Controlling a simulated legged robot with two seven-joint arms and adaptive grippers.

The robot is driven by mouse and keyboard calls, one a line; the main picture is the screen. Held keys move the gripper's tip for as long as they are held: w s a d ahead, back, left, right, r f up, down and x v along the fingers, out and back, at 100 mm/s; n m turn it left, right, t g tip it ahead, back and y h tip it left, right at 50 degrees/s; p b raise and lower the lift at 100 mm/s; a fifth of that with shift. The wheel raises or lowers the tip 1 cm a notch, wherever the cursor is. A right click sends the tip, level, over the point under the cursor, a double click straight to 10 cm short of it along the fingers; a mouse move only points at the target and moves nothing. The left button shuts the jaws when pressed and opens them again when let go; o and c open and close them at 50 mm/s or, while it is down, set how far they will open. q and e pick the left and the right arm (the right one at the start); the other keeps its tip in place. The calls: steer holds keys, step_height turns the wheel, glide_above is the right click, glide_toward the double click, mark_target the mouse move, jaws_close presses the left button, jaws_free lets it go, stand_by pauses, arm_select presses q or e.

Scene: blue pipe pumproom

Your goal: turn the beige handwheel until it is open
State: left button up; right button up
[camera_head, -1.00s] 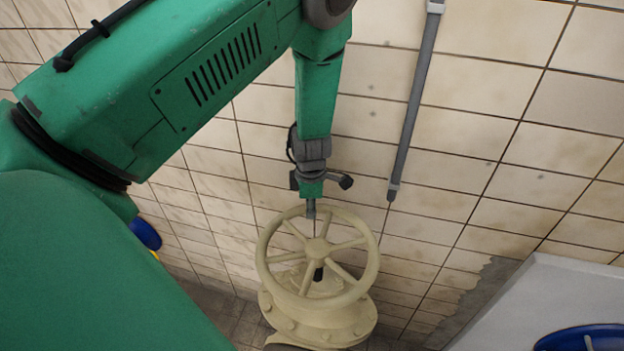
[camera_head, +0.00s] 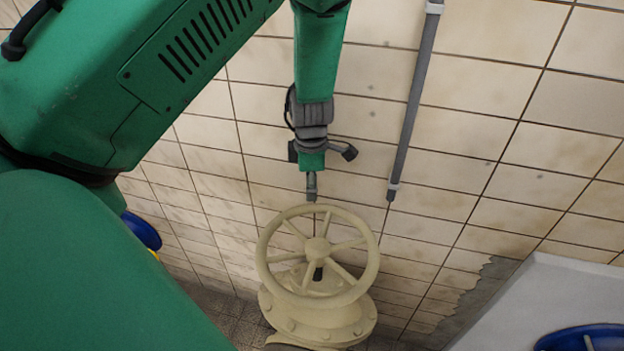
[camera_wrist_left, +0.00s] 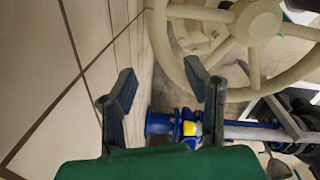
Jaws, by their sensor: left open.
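The beige handwheel (camera_head: 318,251) sits on a flanged beige valve body (camera_head: 318,322) in front of the tiled wall. Its rim and spokes show fully in the head view. My left gripper (camera_head: 311,187) hangs just above the far rim, apart from it. In the left wrist view the open fingers of my left gripper (camera_wrist_left: 160,88) are spread with nothing between them. The handwheel (camera_wrist_left: 258,25) fills the upper right there, beyond the right finger. My right gripper is in neither view.
A grey pipe (camera_head: 413,105) runs down the wall right of my left arm. A pale grey surface (camera_head: 540,305) with a blue round part (camera_head: 582,338) stands at the lower right. A blue pipe (camera_wrist_left: 165,124) shows below the wheel in the wrist view.

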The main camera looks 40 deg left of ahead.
arm_select(q)
step_height(320, 180, up, 4)
steer(key=shift+d+r, duration=0.1)
steer(key=shift+d, duration=0.05)
stand_by(0.5)
steer(key=shift+s, duration=0.1)
